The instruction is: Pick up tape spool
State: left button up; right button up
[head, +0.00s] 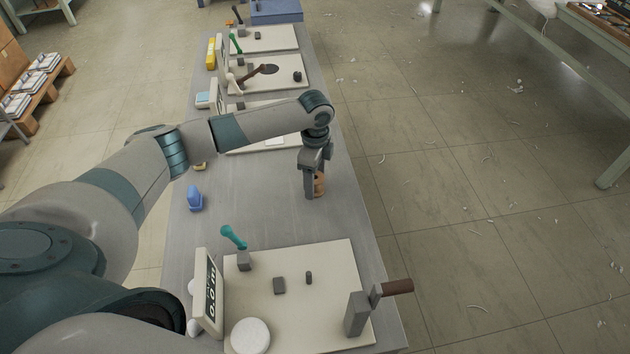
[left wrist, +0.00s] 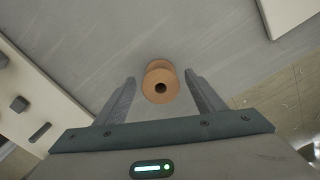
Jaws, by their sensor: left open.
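The tape spool (head: 320,183) is a small orange-brown roll near the right edge of the grey table in the head view. My left gripper (head: 312,190) points down at the spool. In the left wrist view its two fingers (left wrist: 158,90) are open, one on each side of the spool, with a gap visible on both sides. In the head view a finger hides part of the spool. My right gripper is not in view.
A white board (head: 330,270) with small dark blocks, a grey block with a brown handle (head: 397,287) and a white disc (head: 250,336) lies nearer. A blue object (head: 195,199) stands left. Further boards (head: 300,64) lie behind my arm. The table around the spool is clear.

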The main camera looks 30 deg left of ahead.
pick_arm(q)
jog(key=shift+f, duration=0.15)
dwell(0.3)
jog(key=c, duration=1.1)
jog(key=shift+c, duration=0.2)
